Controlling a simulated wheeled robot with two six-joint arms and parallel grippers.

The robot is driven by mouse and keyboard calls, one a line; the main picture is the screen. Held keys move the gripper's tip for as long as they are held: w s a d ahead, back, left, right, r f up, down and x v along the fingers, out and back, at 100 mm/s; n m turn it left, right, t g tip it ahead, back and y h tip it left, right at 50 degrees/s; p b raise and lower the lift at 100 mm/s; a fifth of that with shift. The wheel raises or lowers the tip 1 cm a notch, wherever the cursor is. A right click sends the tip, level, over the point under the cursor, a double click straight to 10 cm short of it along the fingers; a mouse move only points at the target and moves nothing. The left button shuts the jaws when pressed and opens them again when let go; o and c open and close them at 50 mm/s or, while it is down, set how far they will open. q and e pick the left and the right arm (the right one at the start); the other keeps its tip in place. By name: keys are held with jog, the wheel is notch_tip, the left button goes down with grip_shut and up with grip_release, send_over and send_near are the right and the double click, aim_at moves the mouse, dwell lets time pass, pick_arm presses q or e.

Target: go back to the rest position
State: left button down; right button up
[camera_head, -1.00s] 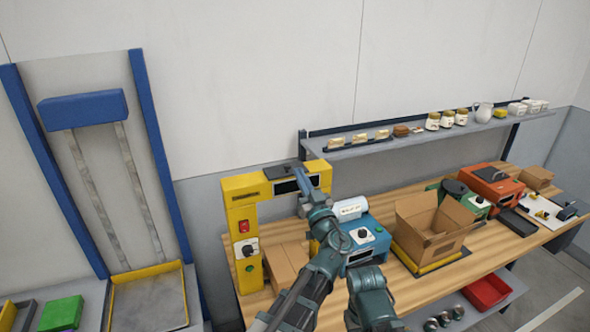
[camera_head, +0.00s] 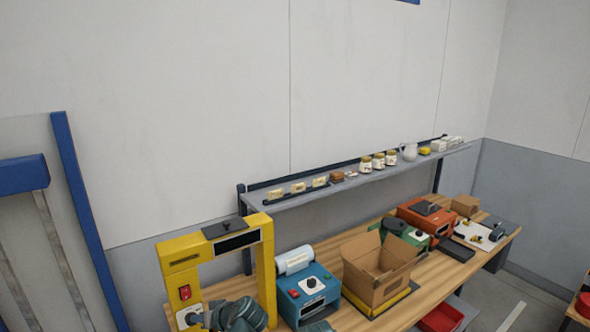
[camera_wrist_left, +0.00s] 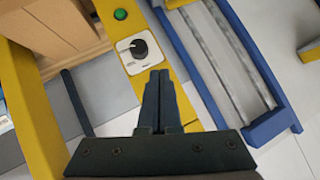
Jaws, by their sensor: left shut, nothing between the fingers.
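My left gripper (camera_wrist_left: 158,78) shows in the left wrist view with its two dark fingers together and nothing between them. Its tips overlap, in that view, the lower part of the yellow machine's post, just below the black knob (camera_wrist_left: 139,48) on its white plate. I cannot tell how far the tips are from the post. In the head view a dark grey-green part of my arm (camera_head: 242,315) shows at the bottom edge, in front of the yellow machine (camera_head: 262,262). The fingers are hidden there. My right gripper is in neither view.
A blue machine (camera_head: 308,298) and an open cardboard box (camera_head: 375,285) stand on the wooden bench (camera_head: 440,284). A wall shelf (camera_head: 340,185) holds jars and a jug. The blue-framed dock door (camera_head: 85,220) is at the left.

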pick_arm(q)
jog(key=s+d+f+m+g+h+b, duration=0.3)
jog(key=s+d+f+b, duration=0.3)
jog(key=f, duration=0.5)
jog(key=s+d+f+m+g+h+b, duration=0.3)
jog(key=s+d+f+m+h+b, duration=0.2)
jog(key=s+d+f, duration=0.5)
jog(key=d+f+m+b, duration=0.1)
jog(key=d+b, duration=0.1)
jog(key=d, duration=0.1)
jog(key=shift+d+m, duration=0.2)
jog(key=shift+m, duration=0.1)
dwell(0.9)
